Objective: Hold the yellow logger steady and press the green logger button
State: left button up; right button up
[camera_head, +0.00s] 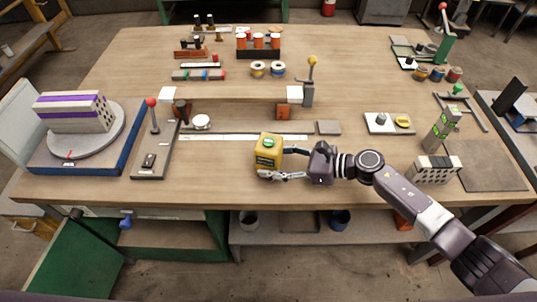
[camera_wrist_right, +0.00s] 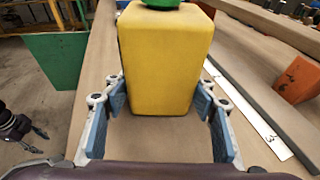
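The yellow logger (camera_head: 266,155) stands upright near the table's front edge, with its green button (camera_head: 268,142) on top. In the right wrist view the logger (camera_wrist_right: 165,60) fills the middle, and only the lower part of the green button (camera_wrist_right: 160,3) shows. My right gripper (camera_head: 270,174) is low at the logger; its blue-padded fingers (camera_wrist_right: 160,100) lie on either side of it. Whether both pads press on it is unclear. A dark gripper, my left one (camera_wrist_right: 38,130), shows small at the left edge of the wrist view, away from the logger and beyond the table edge.
A white strip (camera_head: 245,137) and a long raised beam (camera_head: 235,96) lie behind the logger. A red-knobbed lever fixture (camera_head: 152,155) stands to its left. A perforated block (camera_head: 435,170) stands right of my right arm. Bare tabletop lies left of the logger.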

jog(key=o, duration=0.9)
jog(key=shift+o, duration=0.2)
jog(key=shift+d, duration=0.1)
